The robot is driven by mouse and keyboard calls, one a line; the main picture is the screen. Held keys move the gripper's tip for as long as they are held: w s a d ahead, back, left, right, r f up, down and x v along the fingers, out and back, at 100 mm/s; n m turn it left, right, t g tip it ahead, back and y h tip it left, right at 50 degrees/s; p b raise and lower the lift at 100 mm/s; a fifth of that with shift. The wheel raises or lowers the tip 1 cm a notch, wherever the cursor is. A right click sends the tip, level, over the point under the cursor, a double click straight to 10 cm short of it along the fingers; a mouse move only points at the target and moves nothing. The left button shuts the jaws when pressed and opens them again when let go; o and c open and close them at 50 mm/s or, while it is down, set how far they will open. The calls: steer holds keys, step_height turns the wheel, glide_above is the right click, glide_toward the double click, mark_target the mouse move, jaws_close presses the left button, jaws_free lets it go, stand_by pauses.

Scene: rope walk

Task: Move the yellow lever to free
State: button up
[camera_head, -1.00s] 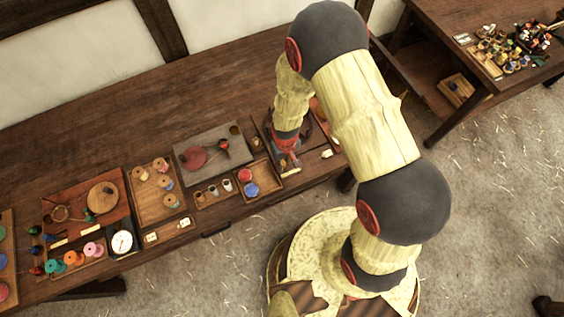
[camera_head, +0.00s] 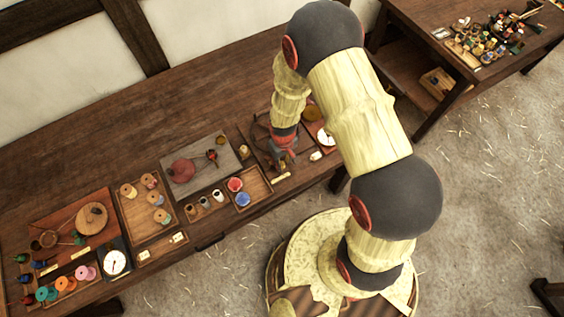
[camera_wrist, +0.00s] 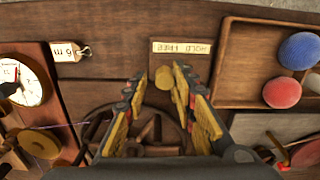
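My gripper (camera_wrist: 162,98) is open in the wrist view, with its two yellow-padded fingers apart. A round yellow knob (camera_wrist: 163,78), seemingly the end of the yellow lever, shows between the fingertips. I cannot tell whether either finger touches it. The lever's shaft is not clear. A pale label reading HOLD FREE (camera_wrist: 182,47), upside down here, lies just beyond the knob. A dark spoked wheel (camera_wrist: 154,128) is below, partly hidden by the fingers. In the head view my gripper (camera_head: 284,160) is low over the bench, near the label (camera_head: 281,179); the knob is hidden there.
A wooden tray (camera_wrist: 232,60) with a red and a blue ball is close on the right in the wrist view. A white dial (camera_wrist: 30,82) and a tag (camera_wrist: 70,51) are on the left. The bench's back strip (camera_head: 150,110) is clear in the head view.

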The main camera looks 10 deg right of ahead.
steer(key=shift+s+a+r, duration=0.1)
steer(key=shift+s+a, duration=0.05)
stand_by(0.4)
steer(key=shift+r+p, duration=2.35)
steer(key=shift+r, duration=1.1)
steer(key=shift+s, duration=0.1)
steer(key=shift+s, duration=0.35)
steer(key=s+d+r+m+t+b, duration=0.1)
steer(key=s+r+b, duration=0.3)
steer(key=r, duration=0.5)
steer(key=s+d+r+m+t+b, duration=0.1)
steer(key=s+d+r+t+b, duration=0.1)
steer(key=s+d+r+b, duration=0.2)
steer(key=s+d+r+m+t+b, duration=0.2)
steer(key=s+r+b, duration=0.3)
steer(key=r, duration=1)
steer(key=b, duration=0.3)
steer(key=shift+d+t, duration=0.15)
steer(key=shift+t, duration=0.15)
